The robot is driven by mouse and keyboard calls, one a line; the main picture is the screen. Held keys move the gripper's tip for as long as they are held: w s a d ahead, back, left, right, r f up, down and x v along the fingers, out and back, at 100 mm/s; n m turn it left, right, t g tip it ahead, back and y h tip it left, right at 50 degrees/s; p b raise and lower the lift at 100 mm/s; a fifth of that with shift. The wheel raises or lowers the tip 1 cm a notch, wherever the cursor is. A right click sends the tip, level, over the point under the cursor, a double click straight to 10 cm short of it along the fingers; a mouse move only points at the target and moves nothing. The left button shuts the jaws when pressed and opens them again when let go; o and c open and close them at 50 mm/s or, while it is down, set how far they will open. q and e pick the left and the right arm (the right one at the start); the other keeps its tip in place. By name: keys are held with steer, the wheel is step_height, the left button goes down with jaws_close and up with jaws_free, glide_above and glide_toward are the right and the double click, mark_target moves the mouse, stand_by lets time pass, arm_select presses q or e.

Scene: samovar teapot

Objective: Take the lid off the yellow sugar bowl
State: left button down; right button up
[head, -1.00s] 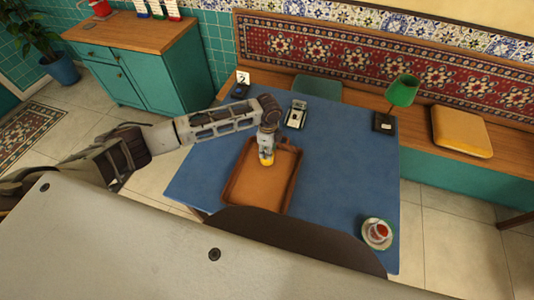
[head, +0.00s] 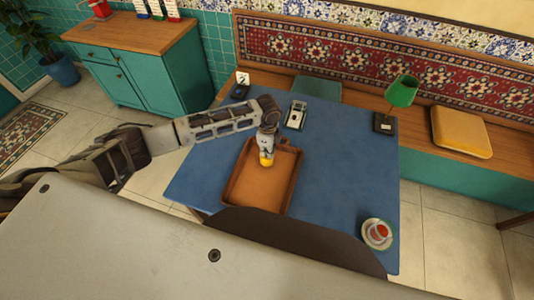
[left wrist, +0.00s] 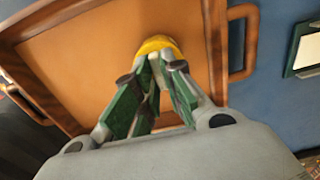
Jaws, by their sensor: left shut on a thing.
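The yellow sugar bowl (head: 266,162) stands on the wooden tray (head: 236,190) on the blue table, towards the tray's far side. My left gripper (head: 266,153) reaches down over it from above. In the left wrist view the yellow rounded top (left wrist: 158,45) shows just beyond the fingertips (left wrist: 160,62), which are closed together on something at the bowl's top. The thing between the fingertips is hidden, most likely the lid's knob. I cannot tell whether the lid is apart from the bowl. My right gripper is not in view.
A cup on a saucer (head: 377,234) stands at the table's right front corner. A green lamp (head: 403,91), a small framed item (head: 296,115) and a number card (head: 242,78) stand at the back. The table's right half is mostly clear.

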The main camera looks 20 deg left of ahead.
arm_select(q)
steer(key=shift+r, duration=0.1)
step_height(320, 180, up, 10)
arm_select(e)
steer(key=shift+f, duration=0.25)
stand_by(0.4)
arm_select(q)
steer(key=shift+f, duration=0.2)
stand_by(0.5)
